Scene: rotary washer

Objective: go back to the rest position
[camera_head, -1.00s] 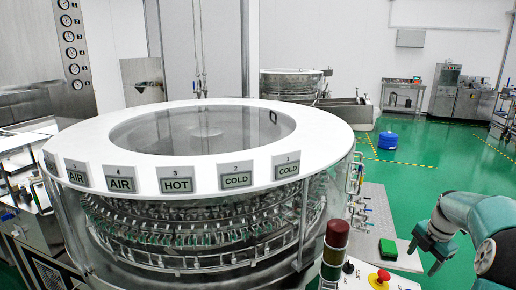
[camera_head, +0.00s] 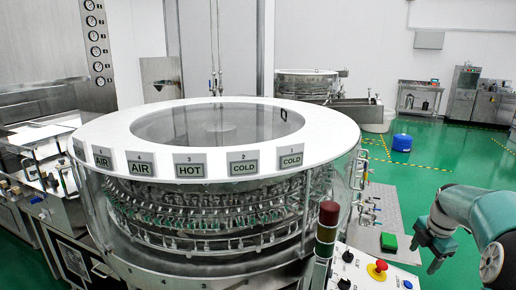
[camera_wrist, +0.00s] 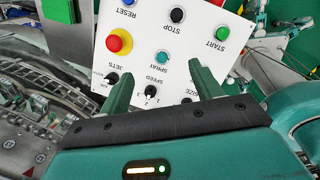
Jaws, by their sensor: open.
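My gripper (camera_head: 438,258) is at the lower right of the head view, to the right of the control panel (camera_head: 357,272). In the wrist view my gripper (camera_wrist: 162,82) has its two fingers spread wide apart with nothing between them. Beyond the fingers the white control panel (camera_wrist: 190,52) shows upside down, with a red emergency button (camera_wrist: 119,41), a green start button (camera_wrist: 222,33) and several knobs. I cannot tell the distance from the fingertips to the panel.
The round washer (camera_head: 110,128) with its white top ring fills the middle of the head view. A red and green signal light (camera_head: 327,232) stands beside the panel. A blue drum (camera_head: 401,145) stands on the green floor (camera_head: 430,172), which is mostly open at the right.

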